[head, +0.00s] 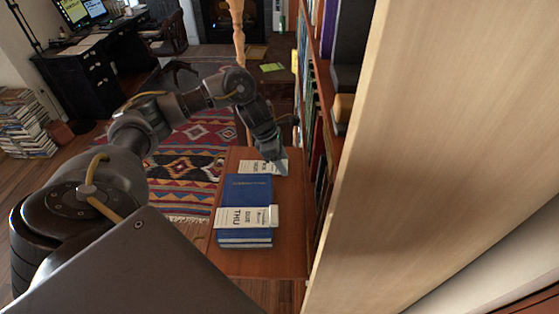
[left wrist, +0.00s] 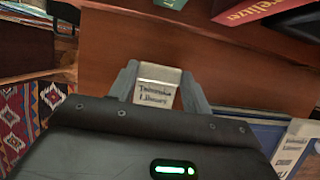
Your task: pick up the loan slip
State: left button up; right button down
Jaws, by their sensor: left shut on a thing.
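The loan slip, a small white printed card (left wrist: 157,85), is between the two fingers of my left gripper (left wrist: 158,92) in the left wrist view. The fingers are shut on its sides. In the head view the left gripper (head: 277,160) is low over the wooden surface (head: 285,262), at the far end of a blue book (head: 247,190). A white slip (head: 256,167) with print shows beside the gripper there, partly covered by it. Whether the held slip touches the wood is not clear. My right gripper is not in view.
Another white slip marked THU (head: 236,217) lies across the blue book. A tall bookshelf (head: 440,130) stands close on the right. A patterned rug (head: 190,165) and a stack of books (head: 25,125) are on the floor to the left.

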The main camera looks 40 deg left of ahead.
pick_arm(q)
notch_tip(320, 180, up, 2)
jog(key=shift+r+b, duration=0.2)
jog(key=shift+b, duration=0.4)
jog(key=s+d+r, duration=0.7)
jog(key=s+r, duration=0.2)
jog(key=s, duration=0.3)
jog(key=shift+s+r+b, duration=0.15)
jog(key=shift+r+b, duration=0.2)
jog(key=shift+b, duration=0.1)
